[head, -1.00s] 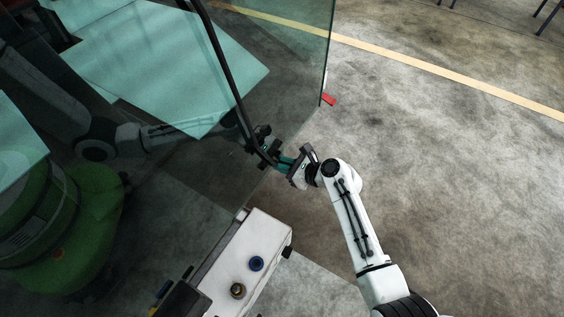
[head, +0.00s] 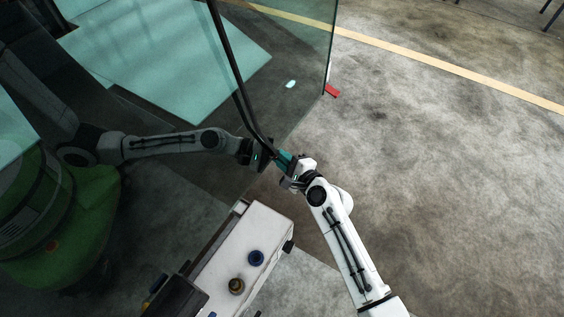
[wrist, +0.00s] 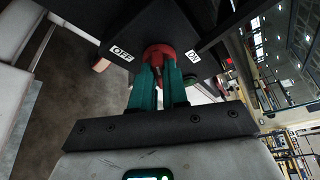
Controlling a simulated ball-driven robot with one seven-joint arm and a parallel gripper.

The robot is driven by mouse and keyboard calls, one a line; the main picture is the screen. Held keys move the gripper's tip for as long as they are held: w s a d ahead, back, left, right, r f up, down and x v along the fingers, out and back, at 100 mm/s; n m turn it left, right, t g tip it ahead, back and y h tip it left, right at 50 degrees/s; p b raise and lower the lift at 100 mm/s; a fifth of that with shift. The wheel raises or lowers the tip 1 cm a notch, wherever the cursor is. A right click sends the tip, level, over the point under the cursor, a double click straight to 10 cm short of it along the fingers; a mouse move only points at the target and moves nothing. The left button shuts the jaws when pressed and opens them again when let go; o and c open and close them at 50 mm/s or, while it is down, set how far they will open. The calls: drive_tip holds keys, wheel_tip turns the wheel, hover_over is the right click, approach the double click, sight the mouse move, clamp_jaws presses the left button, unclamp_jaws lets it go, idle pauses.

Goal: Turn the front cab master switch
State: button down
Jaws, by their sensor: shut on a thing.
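The master switch is a red knob (wrist: 157,53) on a dark panel in the wrist view, with a white OFF label (wrist: 122,53) on its left and a white ON label (wrist: 194,54) on its right. My gripper (wrist: 158,78) has its teal fingers closed on the red knob, hiding part of it. The knob's exact pointing is hard to read. In the head view my gripper (head: 284,161) is at the lower end of a black bar by the glass. The switch cannot be made out there.
A dark glass pane (head: 290,60) with a black bar (head: 232,70) stands left of my arm and mirrors it. Below is a white console (head: 240,240) with a blue knob (head: 256,258) and a dark knob (head: 236,286). Open floor is right.

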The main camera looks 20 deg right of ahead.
drive_tip(key=n+t+b, duration=0.1)
drive_tip(key=n+b, duration=0.1)
drive_tip(key=b, duration=0.2)
drive_tip(key=f+n+t+b, duration=0.1)
drive_tip(key=n+b, duration=0.1)
drive_tip(key=b, duration=0.3)
drive_tip(key=shift+s+a+n, duration=0.1)
drive_tip(key=shift+n, duration=0.3)
drive_tip(key=c, duration=1.1)
unclamp_jaws()
drive_tip(key=shift+r, duration=0.1)
drive_tip(key=shift+c, duration=0.2)
drive_tip(key=v, duration=1)
drive_tip(key=shift+s, duration=0.4)
